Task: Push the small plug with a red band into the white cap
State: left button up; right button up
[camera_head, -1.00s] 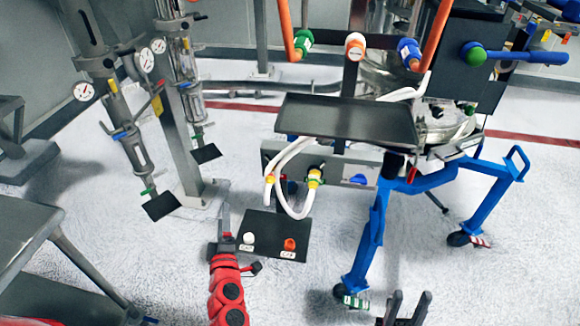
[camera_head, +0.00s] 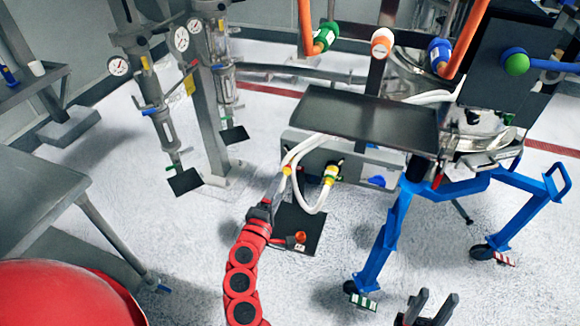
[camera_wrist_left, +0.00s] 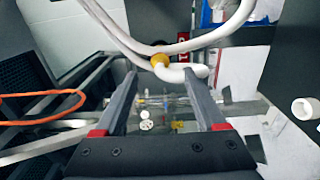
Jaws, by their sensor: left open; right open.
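I cannot make out a plug with a red band for certain. A white hose with a yellow ring (camera_wrist_left: 160,61) crosses between the fingertips of my left gripper (camera_wrist_left: 160,76) in the left wrist view; contact cannot be told. A white cap (camera_wrist_left: 303,109) stands out at the right edge of that view. In the head view my left gripper (camera_head: 276,184) is open, just below the hose's yellow ring (camera_head: 287,170). The arm hides the white cap there.
A black tray (camera_head: 365,118) overhangs behind the hoses. A blue wheeled frame (camera_head: 390,240) stands to the right, a grey table (camera_head: 35,195) to the left.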

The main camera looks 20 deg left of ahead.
aim_at(287, 172)
pick_arm(q)
jog(key=shift+w+d, duration=0.15)
jog(key=shift+w, duration=4)
jog(key=shift+b, duration=0.4)
grip_shut()
jog(key=shift+f, duration=0.1)
